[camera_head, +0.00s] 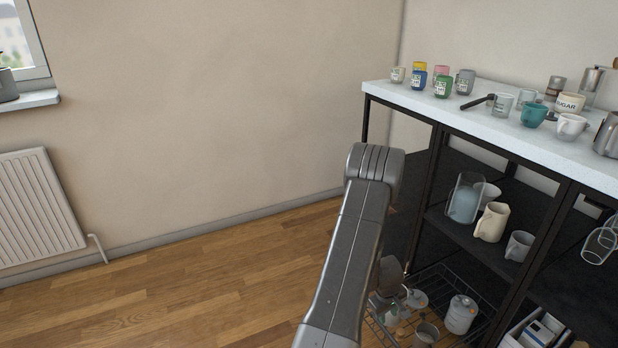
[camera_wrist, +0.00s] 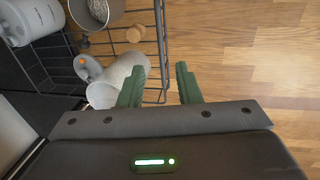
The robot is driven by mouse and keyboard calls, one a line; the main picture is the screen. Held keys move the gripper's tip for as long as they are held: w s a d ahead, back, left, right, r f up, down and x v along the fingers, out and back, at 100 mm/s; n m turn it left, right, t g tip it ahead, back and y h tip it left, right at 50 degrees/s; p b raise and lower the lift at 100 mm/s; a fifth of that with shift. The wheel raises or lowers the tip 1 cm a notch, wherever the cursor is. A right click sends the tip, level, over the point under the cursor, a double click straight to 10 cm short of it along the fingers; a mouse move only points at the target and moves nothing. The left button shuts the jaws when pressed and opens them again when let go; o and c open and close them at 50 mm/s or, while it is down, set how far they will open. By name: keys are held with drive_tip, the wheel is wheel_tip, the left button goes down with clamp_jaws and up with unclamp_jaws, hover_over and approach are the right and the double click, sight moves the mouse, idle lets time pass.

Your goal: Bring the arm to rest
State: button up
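My gripper (camera_wrist: 158,86) shows in the wrist view with two green fingers spread apart and nothing between them. It is over the edge of a wire basket (camera_wrist: 163,50), with wood floor to the right. In the head view my grey arm reaches forward and bends down in front of the shelf unit. The gripper itself is mostly hidden behind the arm there.
A black shelf unit with a white top (camera_head: 540,147) stands at the right, with mugs and jars on top. A cream pitcher (camera_head: 491,222) sits on its middle shelf. The low basket holds a white canister (camera_head: 460,314). Wood floor (camera_head: 180,285) at left is clear; a radiator (camera_head: 38,203) hangs on the wall.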

sight(388, 332)
drive_tip(key=f+b, duration=0.1)
drive_tip(key=f, duration=0.2)
drive_tip(key=d+f+b, duration=0.1)
drive_tip(key=f, duration=0.2)
drive_tip(key=f+b, duration=0.2)
drive_tip(key=f, duration=0.2)
drive_tip(key=shift+w+d, duration=0.4)
drive_tip(key=shift+d+r, duration=0.15)
drive_tip(key=shift+r, duration=0.05)
drive_tip(key=shift+w+d, duration=0.15)
drive_tip(key=shift+d, duration=0.05)
